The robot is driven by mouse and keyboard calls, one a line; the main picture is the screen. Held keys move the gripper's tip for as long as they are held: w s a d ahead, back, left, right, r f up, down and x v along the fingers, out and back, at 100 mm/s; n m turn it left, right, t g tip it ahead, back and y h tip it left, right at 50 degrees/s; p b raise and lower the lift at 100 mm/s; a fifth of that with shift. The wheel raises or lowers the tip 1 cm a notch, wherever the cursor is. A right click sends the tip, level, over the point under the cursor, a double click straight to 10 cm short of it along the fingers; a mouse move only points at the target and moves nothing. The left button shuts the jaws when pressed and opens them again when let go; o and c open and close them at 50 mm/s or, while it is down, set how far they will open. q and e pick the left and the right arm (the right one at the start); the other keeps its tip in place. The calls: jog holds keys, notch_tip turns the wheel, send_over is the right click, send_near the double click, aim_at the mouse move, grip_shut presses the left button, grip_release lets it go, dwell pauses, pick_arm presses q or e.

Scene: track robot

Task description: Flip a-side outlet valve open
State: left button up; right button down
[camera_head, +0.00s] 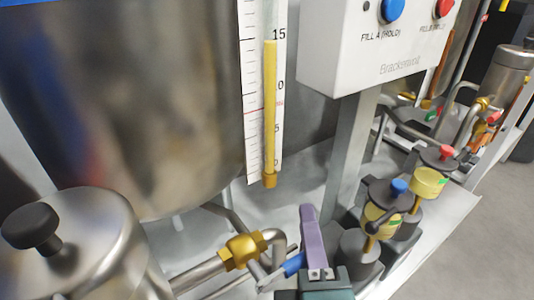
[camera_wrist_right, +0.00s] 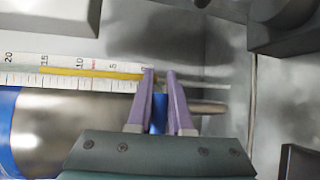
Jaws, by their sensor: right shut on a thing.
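The outlet valve has a brass body (camera_head: 243,250) on a steel pipe at the foot of the large steel tank (camera_head: 130,90) in the head view. Its lever ends in a blue grip (camera_head: 292,265), which also shows in the right wrist view (camera_wrist_right: 158,115). My right gripper (camera_head: 308,228) has purple fingers, and they close around the blue grip; it also shows in the right wrist view (camera_wrist_right: 161,82). The fingers and gripper body hide part of the lever. I cannot tell the lever's exact angle to the pipe. My left gripper is not in view.
A level gauge (camera_head: 270,110) with a yellow column stands just above the valve. A white control box (camera_head: 375,50) on a grey post (camera_head: 349,160) is to the right.

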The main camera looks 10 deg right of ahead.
jog(key=c, duration=0.8)
grip_release()
jog(key=shift+c, duration=0.2)
jog(key=p+v, duration=0.2)
jog(key=v, duration=0.8)
jog(key=shift+d, duration=0.1)
